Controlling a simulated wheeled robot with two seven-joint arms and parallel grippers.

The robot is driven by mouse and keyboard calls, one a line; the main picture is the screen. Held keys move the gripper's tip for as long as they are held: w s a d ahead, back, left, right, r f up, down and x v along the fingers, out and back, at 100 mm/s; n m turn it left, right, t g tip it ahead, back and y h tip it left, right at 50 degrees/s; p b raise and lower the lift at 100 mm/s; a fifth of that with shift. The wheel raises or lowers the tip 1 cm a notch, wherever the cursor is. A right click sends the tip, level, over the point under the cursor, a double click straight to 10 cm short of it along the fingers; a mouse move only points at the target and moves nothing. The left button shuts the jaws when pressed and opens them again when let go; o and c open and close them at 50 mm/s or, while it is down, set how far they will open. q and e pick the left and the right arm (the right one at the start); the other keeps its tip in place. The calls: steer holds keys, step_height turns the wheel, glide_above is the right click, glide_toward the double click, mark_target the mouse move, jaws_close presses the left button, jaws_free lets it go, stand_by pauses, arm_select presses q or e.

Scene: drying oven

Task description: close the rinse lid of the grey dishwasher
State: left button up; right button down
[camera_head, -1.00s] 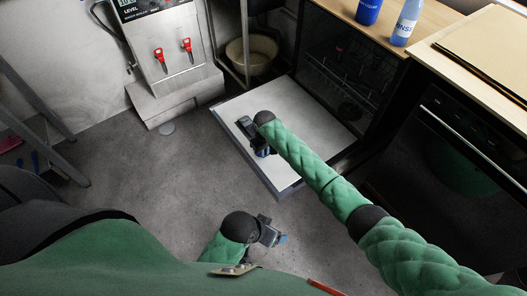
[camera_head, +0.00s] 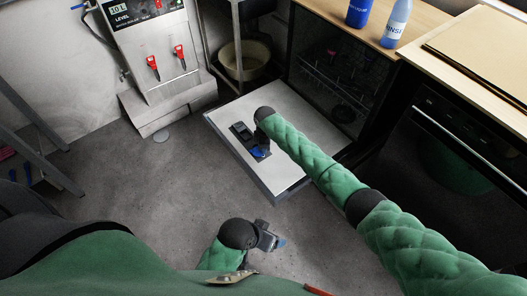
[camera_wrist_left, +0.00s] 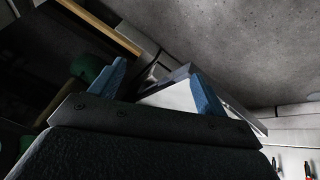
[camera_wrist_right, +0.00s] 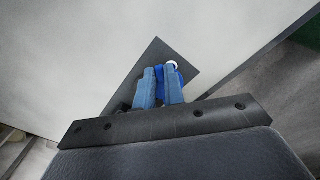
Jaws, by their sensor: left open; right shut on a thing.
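The grey dishwasher's door (camera_head: 290,120) is folded down flat and shows as a pale surface in the head view. A dark dispenser panel (camera_head: 240,131) is set in it; it also shows as a dark diamond in the right wrist view (camera_wrist_right: 150,58). My right gripper (camera_head: 257,150) is over this panel, shut on the blue rinse lid (camera_wrist_right: 182,75). A small white round part shows at the fingertips; the fingers hide much of the lid, and its exact angle is unclear. My left gripper (camera_head: 272,240) is open and empty, low in front of the door, apart from it.
The dishwasher rack (camera_head: 335,80) is inside the dark opening. Two blue bottles (camera_head: 358,12) stand on the wooden counter (camera_head: 425,20) above. A dispenser with red taps (camera_head: 153,65) and a beige bucket (camera_head: 245,60) are at the back left. The grey floor left of the door is clear.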

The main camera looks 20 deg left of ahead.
steer(key=w+n+b, duration=0.1)
steer(key=n, duration=0.1)
steer(key=w+a+n+b, duration=0.1)
steer(key=n, duration=0.2)
steer(key=w+a+n+b, duration=0.1)
steer(key=n, duration=0.1)
steer(key=shift+w+b, duration=0.1)
steer(key=shift+b, duration=0.25)
steer(key=shift+a+n, duration=0.1)
steer(key=shift+n, duration=0.4)
arm_select(q)
step_height(320, 180, down, 18)
steer(key=w+d+t, duration=0.1)
steer(key=shift+r+t, duration=0.2)
steer(key=shift+t, duration=0.2)
steer(key=shift+s, duration=0.1)
arm_select(e)
steer(key=c, duration=1.5)
jaws_free()
steer(key=shift+w, duration=0.1)
